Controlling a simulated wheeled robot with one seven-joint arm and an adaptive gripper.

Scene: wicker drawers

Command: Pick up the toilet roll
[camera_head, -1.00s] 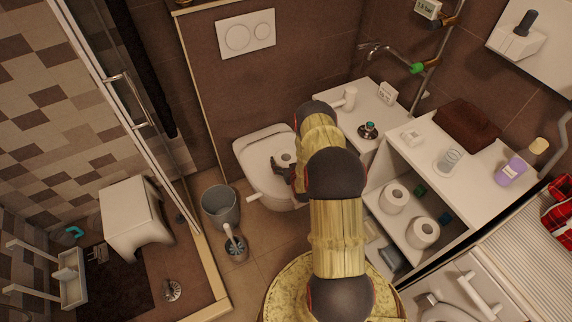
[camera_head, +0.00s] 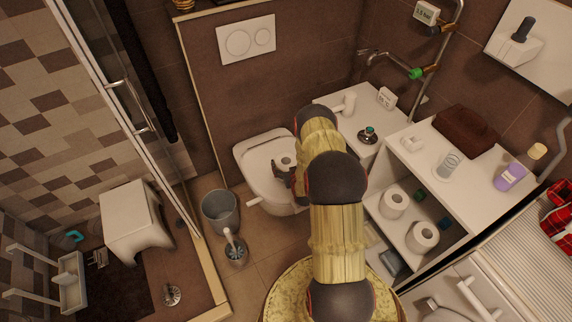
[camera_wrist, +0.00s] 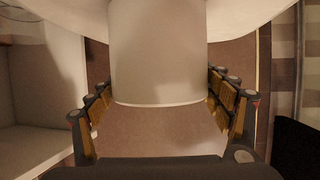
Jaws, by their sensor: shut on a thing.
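A white toilet roll (camera_head: 287,161) shows upright over the closed toilet (camera_head: 258,155) in the head view, partly hidden by my arm. My gripper (camera_head: 283,169) is at this roll. In the wrist view the roll (camera_wrist: 157,45) is a large white cylinder between the two fingers of my gripper (camera_wrist: 160,88), which is shut on it. I cannot tell whether the roll touches the toilet lid. Two other toilet rolls stand on the shelf at the right, one farther back (camera_head: 394,203) and one nearer (camera_head: 422,237).
A grey bin (camera_head: 220,211) and a toilet brush (camera_head: 234,249) stand on the floor left of the toilet. A white shelf unit (camera_head: 408,168) with bottles and a brown towel (camera_head: 466,130) on top is at the right. A glass shower door (camera_head: 130,110) stands at the left.

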